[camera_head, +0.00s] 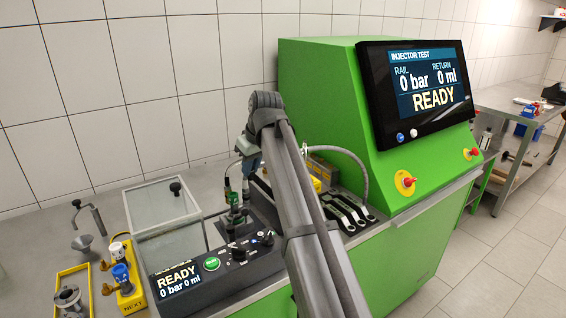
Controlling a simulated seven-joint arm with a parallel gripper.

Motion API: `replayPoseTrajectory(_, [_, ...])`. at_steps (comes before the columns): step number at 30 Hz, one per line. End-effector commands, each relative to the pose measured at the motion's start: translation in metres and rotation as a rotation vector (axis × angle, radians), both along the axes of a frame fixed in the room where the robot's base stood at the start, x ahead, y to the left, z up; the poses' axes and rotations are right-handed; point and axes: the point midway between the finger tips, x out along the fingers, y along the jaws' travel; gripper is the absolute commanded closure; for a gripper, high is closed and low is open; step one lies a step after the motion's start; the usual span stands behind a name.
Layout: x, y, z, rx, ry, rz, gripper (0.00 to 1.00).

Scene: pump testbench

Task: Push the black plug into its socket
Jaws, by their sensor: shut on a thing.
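My gripper (237,167) is seen small and partly behind my own arm, left of the green machine. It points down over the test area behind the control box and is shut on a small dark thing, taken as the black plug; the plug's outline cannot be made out. Just below the fingers stands a slim dark and green upright part (231,196). The socket cannot be told apart at this size, so whether plug and socket touch is unclear.
A control box (180,279) reading READY stands in front, beside a clear-walled box (163,217). Yellow-based fittings (127,289) stand left.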

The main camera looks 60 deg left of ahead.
Motion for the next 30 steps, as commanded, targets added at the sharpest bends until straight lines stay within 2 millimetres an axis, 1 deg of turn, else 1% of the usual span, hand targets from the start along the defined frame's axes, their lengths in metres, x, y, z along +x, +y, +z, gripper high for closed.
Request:
replayPoseTrajectory(1, [-0.015, 0.006, -0.001, -0.002, -0.003, 0.017, 1.0])
replayPoseTrajectory(3, [-0.03, 0.013, -0.003, -0.004, -0.009, 0.033, 1.0])
replayPoseTrajectory(6, [-0.046, 0.02, -0.004, -0.005, -0.014, 0.042, 1.0])
replayPoseTrajectory(9, [-0.057, 0.029, -0.005, -0.005, -0.021, 0.024, 1.0])
replayPoseTrajectory(12, [-0.049, 0.032, -0.004, 0.0, -0.022, -0.038, 1.0])
replayPoseTrajectory(18, [-0.044, 0.034, -0.003, 0.011, -0.009, -0.128, 1.0])
replayPoseTrajectory(23, [-0.044, 0.034, -0.005, 0.012, 0.002, -0.155, 1.0])
replayPoseTrajectory(30, [-0.044, 0.034, -0.016, 0.012, 0.004, -0.155, 1.0])
